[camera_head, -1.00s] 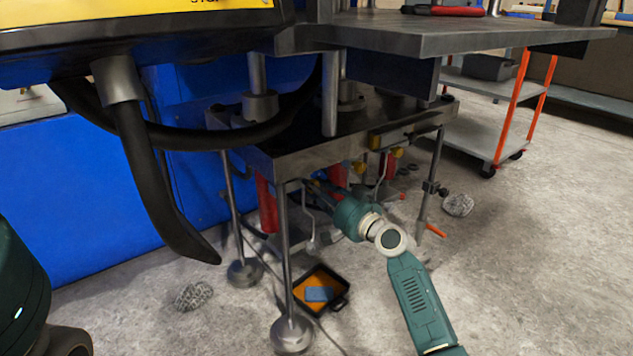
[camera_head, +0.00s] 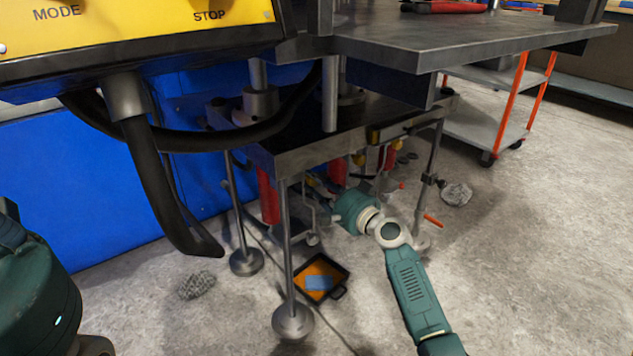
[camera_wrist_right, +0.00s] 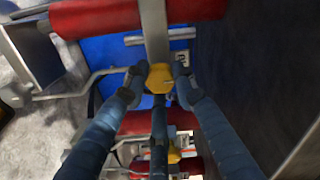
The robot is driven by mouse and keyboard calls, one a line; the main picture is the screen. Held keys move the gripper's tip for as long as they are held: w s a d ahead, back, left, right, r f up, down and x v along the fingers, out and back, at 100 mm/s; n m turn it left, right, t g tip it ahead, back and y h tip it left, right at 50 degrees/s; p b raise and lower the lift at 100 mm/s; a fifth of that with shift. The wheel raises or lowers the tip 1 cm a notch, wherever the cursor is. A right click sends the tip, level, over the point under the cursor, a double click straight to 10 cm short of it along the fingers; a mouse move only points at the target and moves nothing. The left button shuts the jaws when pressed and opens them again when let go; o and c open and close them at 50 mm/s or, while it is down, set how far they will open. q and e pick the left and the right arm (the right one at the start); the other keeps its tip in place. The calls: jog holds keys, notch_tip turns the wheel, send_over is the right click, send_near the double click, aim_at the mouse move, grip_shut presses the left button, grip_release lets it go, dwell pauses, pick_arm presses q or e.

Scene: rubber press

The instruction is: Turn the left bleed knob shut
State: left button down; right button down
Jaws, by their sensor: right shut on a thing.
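The yellow bleed knob (camera_wrist_right: 158,78) sits in the middle of the right wrist view, beside a grey metal bar and below a red cylinder. A second yellow knob (camera_wrist_right: 174,155) shows lower in the wrist view. My left gripper is out of view; only a green part of my left arm shows at lower left.
Press legs (camera_head: 289,250) stand close left of my right arm. A black tray with orange inside (camera_head: 341,268) lies on the floor with a blue item in it. A black hose (camera_head: 165,190) hangs at left. An orange-framed cart (camera_head: 500,125) stands behind right.

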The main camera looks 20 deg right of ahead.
jog(key=shift+d+r, duration=0.1)
jog(key=shift+r, duration=0.05)
jog(key=c, duration=1.4)
grip_release()
jog(key=v, duration=1.2)
